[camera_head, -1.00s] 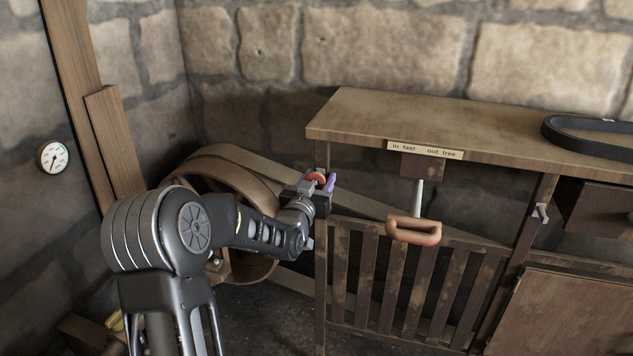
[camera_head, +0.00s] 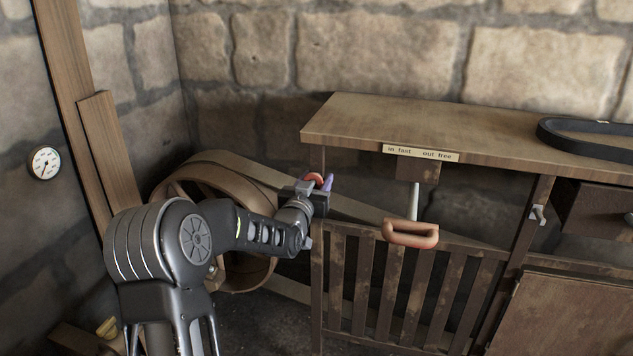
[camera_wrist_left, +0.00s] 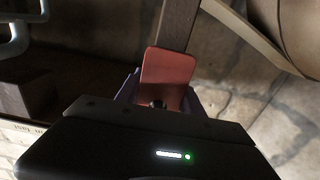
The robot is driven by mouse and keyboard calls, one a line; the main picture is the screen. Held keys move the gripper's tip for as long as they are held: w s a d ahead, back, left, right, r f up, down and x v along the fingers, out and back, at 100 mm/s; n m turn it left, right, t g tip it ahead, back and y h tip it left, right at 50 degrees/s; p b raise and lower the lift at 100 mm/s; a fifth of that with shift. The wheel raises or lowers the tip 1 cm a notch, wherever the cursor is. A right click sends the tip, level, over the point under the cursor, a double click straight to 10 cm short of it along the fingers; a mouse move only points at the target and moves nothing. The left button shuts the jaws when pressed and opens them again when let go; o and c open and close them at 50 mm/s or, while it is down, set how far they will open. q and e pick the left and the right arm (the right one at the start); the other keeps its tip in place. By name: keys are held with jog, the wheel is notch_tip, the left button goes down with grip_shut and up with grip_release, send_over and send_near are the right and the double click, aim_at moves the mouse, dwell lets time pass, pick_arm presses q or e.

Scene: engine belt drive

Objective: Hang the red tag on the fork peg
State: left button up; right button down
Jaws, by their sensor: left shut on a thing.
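My left gripper (camera_head: 322,184) is in front of the bench's left front post and is shut on the red tag (camera_head: 314,178). Only a small curved red part of the tag shows there, beside a purple fingertip. In the left wrist view the tag (camera_wrist_left: 168,66) is a flat, rounded reddish plate between the purple fingers, with a small dark spot near its lower edge. I cannot make out for certain which part is the fork peg. My right gripper is not in view.
A lever with an orange-brown handle (camera_head: 410,234) hangs under the "in fast out free" label (camera_head: 420,153), right of my gripper. A slatted guard (camera_head: 365,275) stands below. A large wooden pulley (camera_head: 180,184) is behind my arm. A black belt (camera_head: 570,142) lies on the bench (camera_head: 400,115).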

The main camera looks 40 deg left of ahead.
pick_arm(q)
jog(key=o, duration=1.4)
jog(key=shift+s, duration=0.1)
jog(key=v, duration=0.7)
jog(key=shift+s+d+b, duration=0.15)
jog(key=shift+s+b, duration=0.15)
jog(key=shift+b, duration=0.1)
